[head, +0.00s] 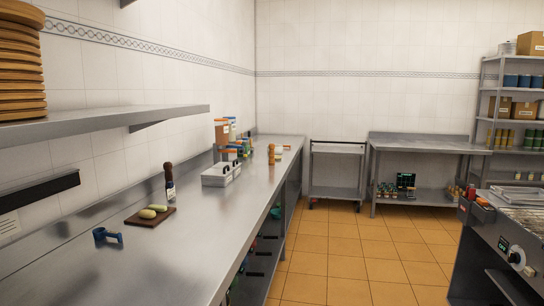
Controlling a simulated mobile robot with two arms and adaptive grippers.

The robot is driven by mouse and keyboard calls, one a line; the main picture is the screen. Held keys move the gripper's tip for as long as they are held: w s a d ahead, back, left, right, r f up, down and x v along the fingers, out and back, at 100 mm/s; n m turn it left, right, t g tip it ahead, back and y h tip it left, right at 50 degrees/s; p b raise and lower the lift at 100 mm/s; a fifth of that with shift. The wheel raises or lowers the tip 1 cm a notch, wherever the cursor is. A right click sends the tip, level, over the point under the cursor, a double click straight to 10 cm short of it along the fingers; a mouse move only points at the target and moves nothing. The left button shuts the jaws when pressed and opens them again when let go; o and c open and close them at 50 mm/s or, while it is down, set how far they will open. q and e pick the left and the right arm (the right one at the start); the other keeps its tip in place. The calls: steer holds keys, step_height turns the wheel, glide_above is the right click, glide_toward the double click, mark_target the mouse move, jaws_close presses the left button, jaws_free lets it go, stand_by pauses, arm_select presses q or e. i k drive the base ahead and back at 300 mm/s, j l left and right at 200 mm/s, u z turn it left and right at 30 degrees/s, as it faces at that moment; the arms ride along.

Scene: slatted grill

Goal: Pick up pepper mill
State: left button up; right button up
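Neither of my grippers is in this view.
A blue item (107,235) lies in front of the board. A grey tray (221,174) and several containers stand farther back. A steel wall shelf (110,121) overhangs the counter, with stacked wooden boards (20,65). Tiled floor (350,255) is open right of the counter; a grill (510,220) stands beyond.

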mark_target(271, 153)
steer(key=i+l+z, duration=0.2)
steer(key=i+z, duration=0.2)
steer(key=i, duration=0.15)
steer(key=i+z, duration=0.35)
steer(key=i, duration=1.3)
steer(key=i+u, duration=0.15)
steer(key=i, duration=0.4)
steer(key=i+l+u, duration=0.2)
steer(key=i, duration=0.35)
steer(key=i+l+u, duration=0.15)
steer(key=i, duration=0.45)
steer(key=i+l+u, duration=0.2)
steer(key=u, duration=0.25)
steer(key=i+l+u, duration=0.3)
steer(key=u, duration=0.2)
steer(key=i+l+u, duration=0.25)
steer(key=l+u, duration=0.2)
steer(key=i+l+u, duration=0.15)
steer(key=l+u, duration=0.35)
steer(key=j, duration=0.1)
